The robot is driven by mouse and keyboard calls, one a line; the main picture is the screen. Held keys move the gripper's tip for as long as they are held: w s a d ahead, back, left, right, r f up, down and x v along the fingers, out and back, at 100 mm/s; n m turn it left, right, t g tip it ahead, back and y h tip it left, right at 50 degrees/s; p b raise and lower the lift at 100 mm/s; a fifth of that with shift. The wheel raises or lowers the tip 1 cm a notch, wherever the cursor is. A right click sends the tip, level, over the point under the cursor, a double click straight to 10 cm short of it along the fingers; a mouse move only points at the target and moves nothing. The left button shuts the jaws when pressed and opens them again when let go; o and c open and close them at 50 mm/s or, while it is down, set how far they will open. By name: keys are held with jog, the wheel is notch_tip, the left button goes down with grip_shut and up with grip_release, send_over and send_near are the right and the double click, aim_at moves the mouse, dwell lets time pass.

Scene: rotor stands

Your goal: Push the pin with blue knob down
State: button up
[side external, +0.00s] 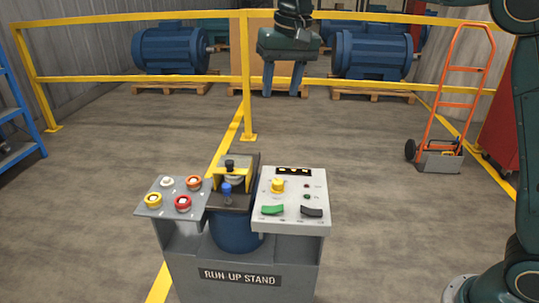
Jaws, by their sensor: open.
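The pin with the blue knob (226,188) stands upright at the front of the centre section of the run-up stand (240,262). A black knob (230,164) stands just behind it, by a yellow bracket (235,176). My gripper (282,93) hangs high above and behind the stand, up and to the right of the blue knob. Its two fingers point down, apart and empty, well clear of the stand. The foot of the pin is too small to make out clearly.
A left panel (168,197) carries several round buttons. A right panel (291,200) has a yellow knob (278,186) and green and black rockers. Yellow railing (120,77), blue motors (372,52) and an orange hand truck (459,95) stand behind. Air above the stand is free.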

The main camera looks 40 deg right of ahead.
jog(key=w+a+f+m+g, duration=0.1)
jog(key=w+a+f, duration=0.3)
jog(key=w+f, duration=0.3)
jog(key=m+g, duration=0.1)
send_over(226, 186)
notch_tip(226, 186, down, 7)
jog(key=shift+f, duration=0.15)
jog(key=shift+f, duration=0.1)
jog(key=shift+f, duration=6.8)
jog(key=shift+c, duration=0.5)
